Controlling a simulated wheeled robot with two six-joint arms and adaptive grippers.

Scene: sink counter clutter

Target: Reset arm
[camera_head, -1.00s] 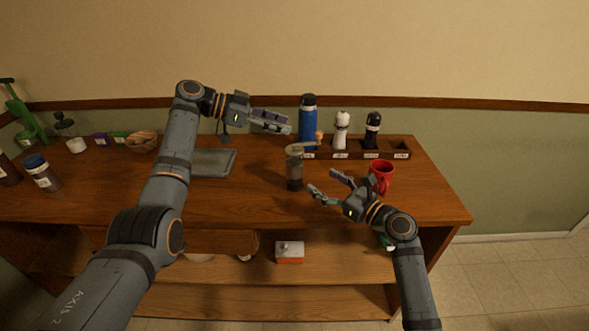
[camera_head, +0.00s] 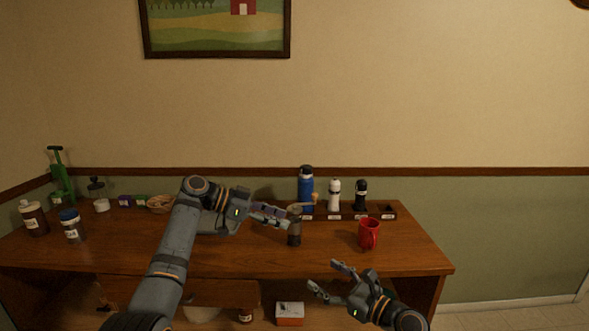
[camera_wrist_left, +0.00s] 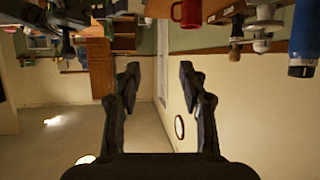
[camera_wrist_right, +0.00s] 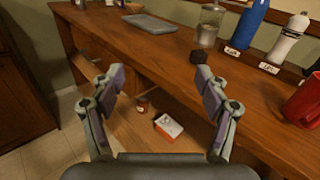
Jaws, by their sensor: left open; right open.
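My left gripper (camera_head: 284,216) is open and empty. My right gripper (camera_head: 326,279) is open and empty, low in front of the counter's front edge in the head view. Its fingers in the right wrist view (camera_wrist_right: 158,85) are spread, with the counter and lower shelf beyond them.
A red mug (camera_head: 368,232) stands at the counter's right. Behind it, a blue bottle (camera_head: 306,188), white bottle (camera_head: 334,194) and black bottle (camera_head: 361,195) stand by a labelled wooden rack (camera_head: 392,213). An orange-white box (camera_head: 290,314) sits on the shelf below. Several containers stand far left.

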